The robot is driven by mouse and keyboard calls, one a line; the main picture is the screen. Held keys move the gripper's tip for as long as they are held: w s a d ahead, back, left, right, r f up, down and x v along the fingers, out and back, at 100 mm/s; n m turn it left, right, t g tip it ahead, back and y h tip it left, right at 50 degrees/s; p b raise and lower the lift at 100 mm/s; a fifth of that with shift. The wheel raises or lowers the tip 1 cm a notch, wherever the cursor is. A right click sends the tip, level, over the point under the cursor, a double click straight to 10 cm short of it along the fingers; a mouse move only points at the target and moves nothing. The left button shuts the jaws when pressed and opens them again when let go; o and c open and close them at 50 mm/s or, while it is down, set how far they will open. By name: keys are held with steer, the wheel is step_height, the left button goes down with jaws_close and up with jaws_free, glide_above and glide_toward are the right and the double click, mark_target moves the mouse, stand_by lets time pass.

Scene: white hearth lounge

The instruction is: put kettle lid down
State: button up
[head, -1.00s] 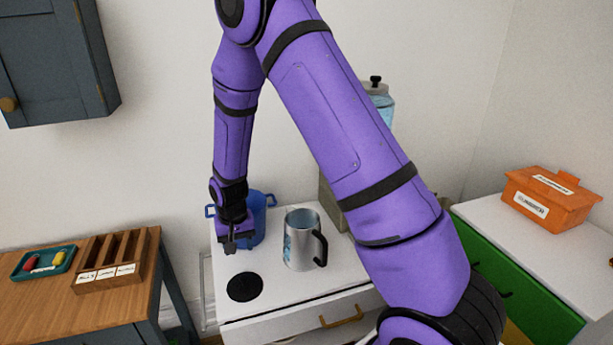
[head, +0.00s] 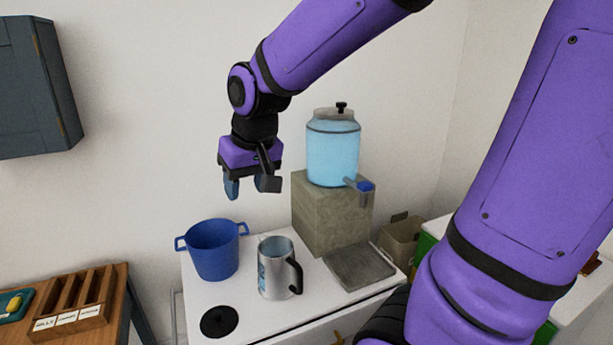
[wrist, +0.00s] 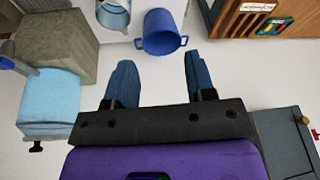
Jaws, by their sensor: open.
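The kettle lid (head: 219,321), a flat black disc with a small knob, lies on the white counter top near its front left. The kettle (head: 274,270), a silver jug with a black handle, stands upright to the right of the lid, with its top open. My gripper (head: 252,187) is open and empty, raised well above the counter, above and behind the kettle. In the wrist view, my two blue-grey fingers (wrist: 156,80) are spread apart with nothing between them. The kettle also shows partly at the top edge of the wrist view (wrist: 113,14).
A blue pot (head: 212,250) stands behind the lid. A water dispenser (head: 333,150) with a tap sits on a stone block (head: 330,215) at the back right. A grey tray (head: 358,267) lies before it. A wooden slotted box (head: 78,303) is at left.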

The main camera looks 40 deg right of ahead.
steer(key=s+d+r+t, duration=0.1)
steer(key=s+r, duration=0.1)
steer(key=s, duration=0.5)
steer(key=s+r+n, duration=0.1)
steer(key=s+r, duration=0.2)
steer(key=s, duration=0.4)
steer(key=shift+d+r+t, duration=0.25)
steer(key=shift+d+t, duration=0.15)
